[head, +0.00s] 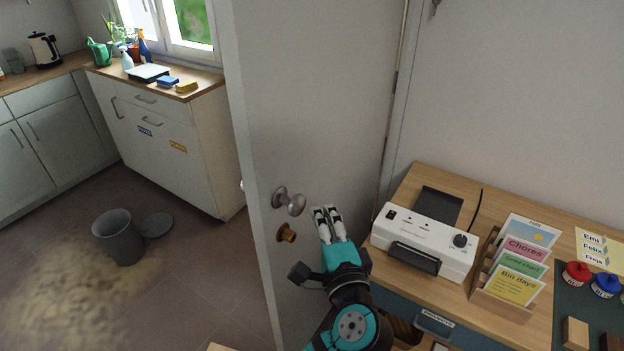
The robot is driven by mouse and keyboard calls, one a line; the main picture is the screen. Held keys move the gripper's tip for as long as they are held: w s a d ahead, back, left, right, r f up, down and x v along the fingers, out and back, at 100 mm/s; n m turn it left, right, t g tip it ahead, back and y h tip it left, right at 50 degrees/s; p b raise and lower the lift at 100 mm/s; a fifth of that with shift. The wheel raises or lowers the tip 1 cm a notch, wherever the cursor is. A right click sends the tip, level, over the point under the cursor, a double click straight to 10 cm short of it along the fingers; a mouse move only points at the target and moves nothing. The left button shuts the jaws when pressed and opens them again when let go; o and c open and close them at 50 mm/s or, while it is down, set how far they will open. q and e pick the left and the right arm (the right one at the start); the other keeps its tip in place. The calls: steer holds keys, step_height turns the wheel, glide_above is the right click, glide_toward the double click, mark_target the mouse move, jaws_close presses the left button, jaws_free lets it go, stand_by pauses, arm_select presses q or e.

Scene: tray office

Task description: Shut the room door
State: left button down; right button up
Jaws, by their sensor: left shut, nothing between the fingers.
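The grey room door (310,90) stands open in the middle of the view, with the kitchen showing to the left of it. Its hinge side is at the right, by the door frame. A round silver knob (290,202) and a brass lock piece (286,234) below it are on the door's near face. My left gripper (326,212) is shut and empty, just right of the knob. I cannot tell whether it touches the door. My right gripper is not in view.
A wooden desk (408,190) at the right holds a white laminator-like machine (425,240) and a card rack (500,300), close to my left arm. Beyond the door, a grey bin (119,238) stands on the tiled floor beside a round lid (156,224).

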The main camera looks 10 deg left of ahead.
arm_select(q)
steer(key=p, duration=0.3)
glide_toward(290, 164)
steer(key=w+d, duration=0.2)
steer(key=w, duration=0.1)
steer(key=a, duration=0.1)
steer(key=w+a+p, duration=0.1)
steer(key=a, duration=0.1)
steer(key=shift+w+a+p, duration=0.1)
steer(key=shift+w+p, duration=0.1)
steer(key=shift+p, duration=0.1)
steer(key=shift+a, duration=0.45)
steer(key=shift+w+f, duration=0.1)
